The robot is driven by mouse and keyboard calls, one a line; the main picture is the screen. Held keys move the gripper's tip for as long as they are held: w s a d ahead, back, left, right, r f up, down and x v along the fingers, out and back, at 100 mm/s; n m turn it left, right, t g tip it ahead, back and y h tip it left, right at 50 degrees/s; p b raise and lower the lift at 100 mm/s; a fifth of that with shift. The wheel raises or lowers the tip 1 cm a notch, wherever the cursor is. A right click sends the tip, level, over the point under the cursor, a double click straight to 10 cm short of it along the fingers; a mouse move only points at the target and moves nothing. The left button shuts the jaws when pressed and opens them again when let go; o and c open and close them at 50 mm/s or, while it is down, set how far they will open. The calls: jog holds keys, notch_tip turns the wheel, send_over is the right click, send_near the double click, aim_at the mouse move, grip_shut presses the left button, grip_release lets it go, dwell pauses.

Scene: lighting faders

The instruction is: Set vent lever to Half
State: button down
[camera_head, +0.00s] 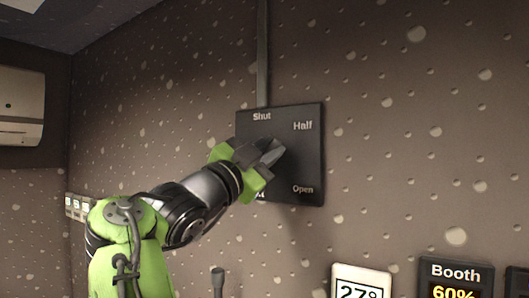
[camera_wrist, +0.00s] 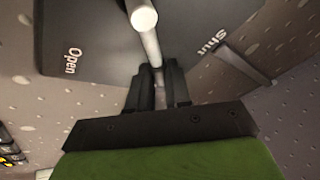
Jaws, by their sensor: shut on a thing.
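The dark vent panel (camera_head: 312,160) is on the speckled wall, with Shut at its top, Half at its upper right and Open at its lower right. My gripper (camera_head: 268,157) is in front of the panel's middle and covers the lever there. In the wrist view the lever (camera_wrist: 148,38) is a pale rod with a round end. It runs down between the fingertips of my gripper (camera_wrist: 159,80), which are shut on it. It lies between the words Open and Shut. Half does not show in that view, so I cannot tell exactly where the lever points.
A grey conduit (camera_head: 262,55) runs up the wall above the panel. A white wall unit (camera_head: 22,106) is at the far left. The wall right of the panel is clear.

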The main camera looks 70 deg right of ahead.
jog(key=shift+f+m, duration=0.1)
jog(key=shift+m, duration=0.2)
jog(key=c, duration=1.1)
grip_release()
jog(key=shift+s, duration=0.1)
jog(key=shift+o, duration=0.2)
jog(key=b+v, duration=0.8)
jog(key=v, duration=0.7)
jog(key=shift+w+a, duration=0.25)
jog(key=shift+a, duration=0.05)
